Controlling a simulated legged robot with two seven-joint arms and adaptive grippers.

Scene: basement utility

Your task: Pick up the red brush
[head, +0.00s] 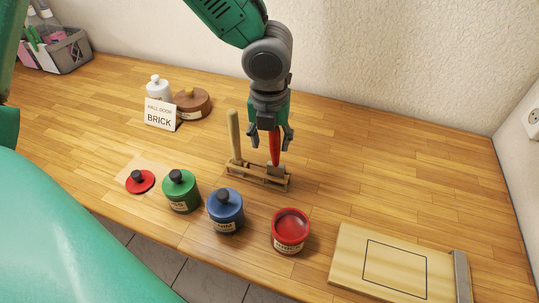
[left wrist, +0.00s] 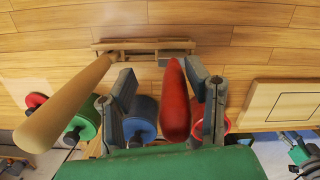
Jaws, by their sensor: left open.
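The red brush (head: 275,149) stands handle up in a wooden rack (head: 246,180) on the bench. My left gripper (head: 273,138) points down over it, open, with a finger on each side of the red handle. In the left wrist view the red brush (left wrist: 175,100) lies between the spread fingers (left wrist: 160,82), closer to the right one. Whether that finger touches it I cannot tell. A brush with a plain wooden handle (head: 234,135) stands at the rack's left end, outside the fingers. Small grey and green parts at the lower right of the left wrist view look like my right gripper (left wrist: 302,150).
In front of the rack stand a green pot (head: 181,191), a blue pot (head: 226,210) and an open red pot (head: 291,231). A red lid (head: 140,181) lies left. A board (head: 380,262) lies front right. A BRICK card (head: 160,115) stands behind. The bench's right rear is clear.

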